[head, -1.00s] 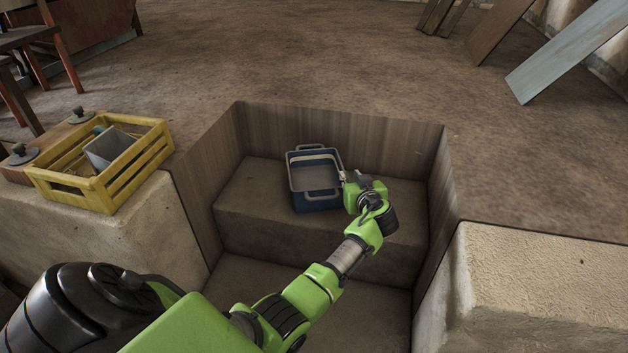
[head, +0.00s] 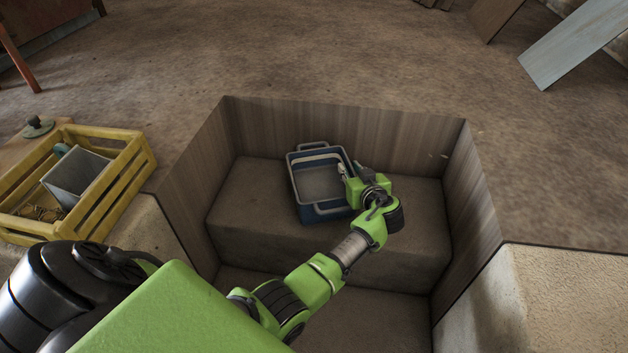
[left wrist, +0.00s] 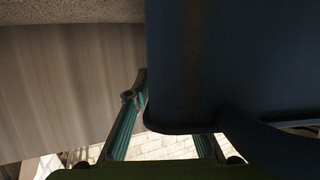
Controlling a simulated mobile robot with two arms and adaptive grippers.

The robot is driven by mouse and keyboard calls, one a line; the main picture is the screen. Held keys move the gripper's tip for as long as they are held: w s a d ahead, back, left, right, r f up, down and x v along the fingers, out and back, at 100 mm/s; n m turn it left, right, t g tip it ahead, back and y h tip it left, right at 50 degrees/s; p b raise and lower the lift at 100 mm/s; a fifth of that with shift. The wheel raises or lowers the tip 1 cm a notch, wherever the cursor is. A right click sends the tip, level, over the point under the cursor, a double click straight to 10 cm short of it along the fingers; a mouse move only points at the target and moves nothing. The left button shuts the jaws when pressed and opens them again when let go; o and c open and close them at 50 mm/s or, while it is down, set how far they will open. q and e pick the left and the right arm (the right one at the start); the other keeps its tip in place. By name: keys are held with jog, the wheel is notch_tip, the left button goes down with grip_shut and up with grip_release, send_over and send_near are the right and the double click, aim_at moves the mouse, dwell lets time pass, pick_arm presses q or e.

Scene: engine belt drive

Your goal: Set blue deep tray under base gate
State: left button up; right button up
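The blue deep tray (head: 310,209) stands on the ledge inside the sunken pit, its open top up and a grey handle at its near and far ends. It looks empty. My left gripper (head: 346,178) is at the tray's right-hand wall. In the left wrist view, the tray's dark blue side (left wrist: 225,65) fills the right half. One green finger of my left gripper (left wrist: 165,125) lies along the tray's edge and the other passes behind the tray, so the fingertips' closure is hidden. I see no part that I can name as the base gate. My right gripper is not in view.
The pit has wooden walls (head: 350,130) and a bare stone ledge (head: 255,205) around the tray. A yellow crate (head: 110,185) holding a grey container stands on the left block. A pale block (head: 570,300) borders the right. Boards (head: 580,45) lean at the far right.

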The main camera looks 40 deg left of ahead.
pick_arm(q)
jog(key=shift+w+f, duration=0.1)
jog(key=shift+w, duration=0.15)
jog(key=shift+s, duration=0.1)
grip_shut()
jog(key=shift+r, duration=0.2)
